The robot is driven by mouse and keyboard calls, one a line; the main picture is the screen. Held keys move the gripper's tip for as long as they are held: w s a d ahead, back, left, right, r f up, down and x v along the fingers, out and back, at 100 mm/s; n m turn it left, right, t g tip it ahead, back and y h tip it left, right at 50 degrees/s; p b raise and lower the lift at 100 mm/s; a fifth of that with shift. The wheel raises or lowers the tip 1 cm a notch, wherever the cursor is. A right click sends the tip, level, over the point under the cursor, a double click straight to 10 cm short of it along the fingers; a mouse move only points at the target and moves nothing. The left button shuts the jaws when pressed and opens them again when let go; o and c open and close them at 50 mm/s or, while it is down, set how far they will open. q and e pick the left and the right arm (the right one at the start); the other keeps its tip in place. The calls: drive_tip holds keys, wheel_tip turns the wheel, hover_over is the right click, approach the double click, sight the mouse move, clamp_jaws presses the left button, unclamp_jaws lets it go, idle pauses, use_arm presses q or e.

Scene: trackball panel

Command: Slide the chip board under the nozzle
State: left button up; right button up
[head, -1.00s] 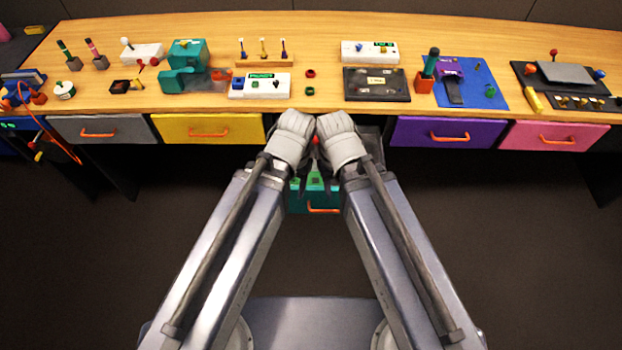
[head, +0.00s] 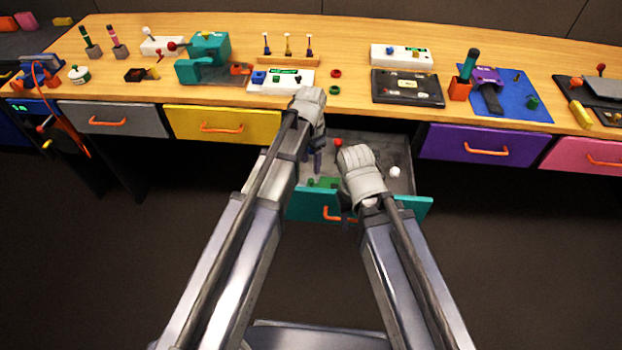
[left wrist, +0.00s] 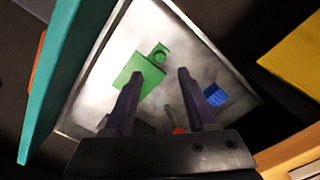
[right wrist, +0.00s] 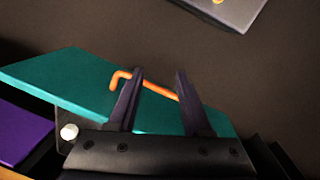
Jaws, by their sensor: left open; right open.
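A green flat piece (head: 322,183) with a raised round knob lies in the open teal drawer (head: 408,203); it may be the chip board. It shows larger in the left wrist view (left wrist: 140,75). My left gripper (head: 313,166) is open and empty over the drawer, with the green piece beyond its left fingertip in its wrist view (left wrist: 155,72). My right gripper (head: 349,219) is open at the drawer front; the orange handle (right wrist: 120,78) shows around its fingertips. A teal machine (head: 207,48) stands on the table; I cannot make out a nozzle for certain.
The drawer also holds a red item (head: 338,141), a white ball (head: 395,172) and a blue block (left wrist: 214,95). On the table above are a white panel (head: 280,88) and a black board (head: 407,90).

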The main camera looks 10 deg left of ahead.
sight(311, 180)
use_arm(q)
drive_tip(key=shift+f+b, duration=3.75)
drive_tip(key=shift+f, duration=0.15)
drive_tip(key=shift+r, duration=0.1)
drive_tip(key=shift+c, duration=0.2)
clamp_jaws()
drive_tip(key=shift+d, duration=0.1)
